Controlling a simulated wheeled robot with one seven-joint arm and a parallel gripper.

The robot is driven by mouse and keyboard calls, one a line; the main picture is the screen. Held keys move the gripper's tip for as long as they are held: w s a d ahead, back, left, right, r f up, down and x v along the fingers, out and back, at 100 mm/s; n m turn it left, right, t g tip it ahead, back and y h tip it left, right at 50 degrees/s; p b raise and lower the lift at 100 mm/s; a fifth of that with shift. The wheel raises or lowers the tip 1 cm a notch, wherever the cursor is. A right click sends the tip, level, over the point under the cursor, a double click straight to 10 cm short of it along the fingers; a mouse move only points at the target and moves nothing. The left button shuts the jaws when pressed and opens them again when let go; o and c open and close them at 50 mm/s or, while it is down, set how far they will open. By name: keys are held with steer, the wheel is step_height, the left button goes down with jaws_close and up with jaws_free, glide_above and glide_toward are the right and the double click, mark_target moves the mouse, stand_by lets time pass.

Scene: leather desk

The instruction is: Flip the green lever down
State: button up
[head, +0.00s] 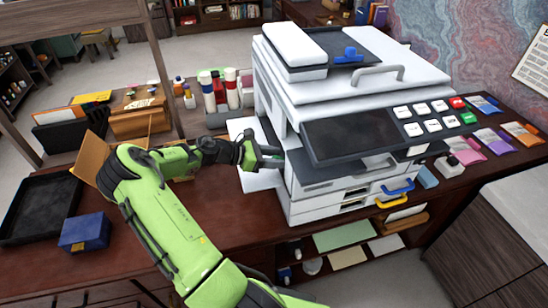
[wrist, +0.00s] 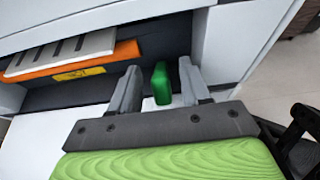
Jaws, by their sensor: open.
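The green lever (wrist: 161,84) shows in the wrist view as a short upright green piece inside a dark recess in the side of the white printer (head: 350,90). My gripper (wrist: 160,88) is open, with one grey finger on each side of the lever. The lever lies between the fingers, nearer the right one; I cannot tell whether it touches either. In the head view my gripper (head: 272,158) reaches the left side of the printer, and the lever is hard to make out there.
In the wrist view an orange part (wrist: 60,62) with a yellow label and a grey slatted piece lie left in the recess. The recess walls are close around my gripper. On the desk are a black tray (head: 38,208), a blue box (head: 85,232) and several bottles (head: 220,92).

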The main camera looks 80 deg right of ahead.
jaws_close()
steer(key=shift+w+a+f+g+h, duration=0.1)
steer(key=shift+w+f+g+h, duration=0.1)
steer(key=shift+f+g+h, duration=0.35)
steer(key=shift+w+a+f+g+h, duration=0.1)
steer(key=shift+w+f+g+h, duration=0.15)
steer(key=shift+g, duration=0.5)
jaws_free()
steer(key=v, duration=1.5)
steer(key=shift+w, duration=0.3)
steer(key=shift+a+r, duration=0.15)
